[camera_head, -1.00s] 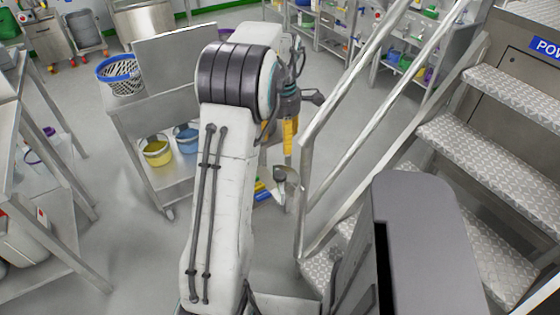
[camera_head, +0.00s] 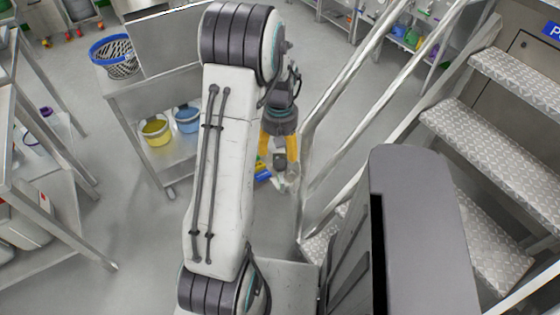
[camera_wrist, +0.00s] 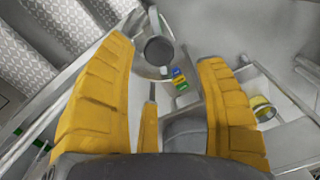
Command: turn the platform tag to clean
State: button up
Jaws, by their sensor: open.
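My gripper (camera_head: 279,156) hangs fingers-down beside the stair handrail, with its yellow fingers spread apart. In the wrist view my gripper (camera_wrist: 163,62) is open, and nothing is clamped between the fingers. A small coloured tag (camera_wrist: 180,78) shows beyond the fingers, with blue, yellow and green parts; its lettering is too small to read. In the head view the tag (camera_head: 262,172) is just below and left of the fingers, partly hidden. A dark grey round-ended piece (camera_wrist: 158,50) lies beside the tag, between the fingertips. I cannot tell whether any finger touches either.
The metal stairs (camera_head: 490,135) and their handrail (camera_head: 345,85) stand close on the right. Floor (camera_head: 130,215) at lower left is clear.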

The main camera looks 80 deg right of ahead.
aim_at(280, 163)
jog(key=shift+d+m, duration=0.25)
jog(key=shift+m, duration=0.75)
jog(key=shift+f+m, duration=0.15)
jog(key=shift+m, duration=0.25)
jog(key=shift+f+p, duration=0.35)
jog(key=shift+f, duration=3.2)
jog(key=shift+o, duration=0.2)
